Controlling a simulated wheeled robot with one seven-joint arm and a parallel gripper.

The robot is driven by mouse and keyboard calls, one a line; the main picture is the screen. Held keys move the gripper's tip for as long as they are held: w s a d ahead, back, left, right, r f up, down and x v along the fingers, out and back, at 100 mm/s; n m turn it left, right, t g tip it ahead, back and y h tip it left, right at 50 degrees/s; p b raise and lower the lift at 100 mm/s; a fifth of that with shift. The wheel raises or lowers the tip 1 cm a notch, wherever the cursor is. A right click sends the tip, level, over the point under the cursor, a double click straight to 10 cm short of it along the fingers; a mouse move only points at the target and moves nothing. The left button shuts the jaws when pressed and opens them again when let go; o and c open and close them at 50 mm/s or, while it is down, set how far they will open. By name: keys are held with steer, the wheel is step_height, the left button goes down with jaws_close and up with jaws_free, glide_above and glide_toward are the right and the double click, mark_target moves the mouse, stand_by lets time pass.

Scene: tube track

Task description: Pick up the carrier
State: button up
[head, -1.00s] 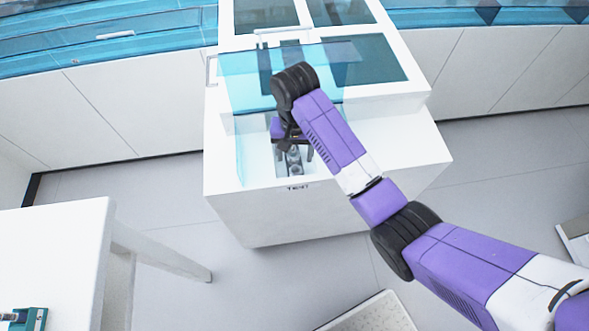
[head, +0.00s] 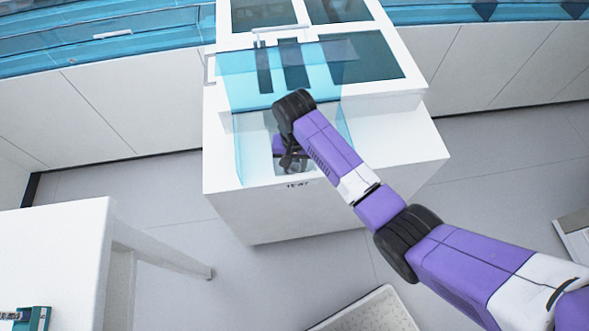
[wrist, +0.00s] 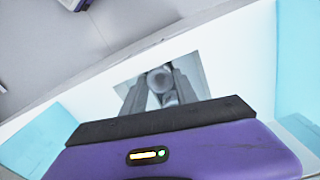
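The carrier (wrist: 162,80) appears as a small grey piece with a round top in the square recess at the front of the white machine. In the head view it is mostly hidden by my gripper (head: 293,163). In the wrist view my gripper (wrist: 161,88) reaches down over the recess, with one dark finger on each side of the carrier. The fingers stand apart. I cannot tell whether they touch it.
The white machine (head: 240,215) has a raised teal clear cover (head: 245,75) behind my gripper and clear side panels beside it. A white table (head: 60,250) stands at the lower left with a teal item (head: 38,318). A pale tray (head: 375,315) lies at the bottom.

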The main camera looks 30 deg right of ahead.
steer(key=c, duration=0.3)
steer(key=shift+r, duration=0.1)
step_height(320, 180, up, 20)
steer(key=p, duration=0.8)
